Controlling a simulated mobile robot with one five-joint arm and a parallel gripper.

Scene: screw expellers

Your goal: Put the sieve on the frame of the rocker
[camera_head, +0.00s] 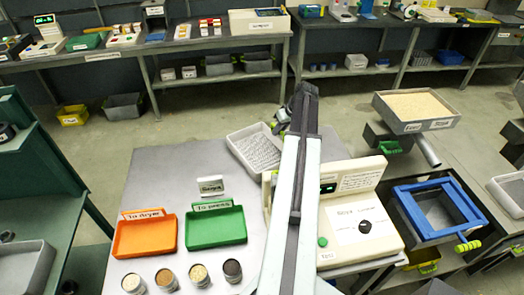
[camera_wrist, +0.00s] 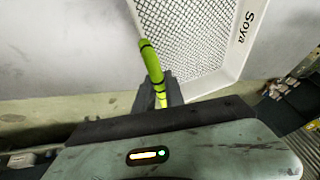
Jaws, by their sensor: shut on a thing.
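The sieve is a pale tray with a mesh floor (camera_head: 255,150). In the wrist view it fills the upper middle (camera_wrist: 190,35) and its rim reads "Soya". My gripper (camera_wrist: 163,93) is shut on the sieve's bright green handle (camera_wrist: 151,62). In the head view my gripper (camera_head: 283,122) is at the sieve's right end, partly hidden by my arm. The sieve is over the back edge of the grey table; I cannot tell whether it touches. The rocker's blue frame (camera_head: 402,196) is at the right, apart from the sieve, open over a grey box.
A cream control box (camera_head: 345,215) stands between the sieve and the blue frame. An orange tray (camera_head: 140,238), a green tray (camera_head: 215,228) and several small cups stand on the grey table (camera_head: 150,170). A tray of pale grain (camera_head: 412,105) is at the back right.

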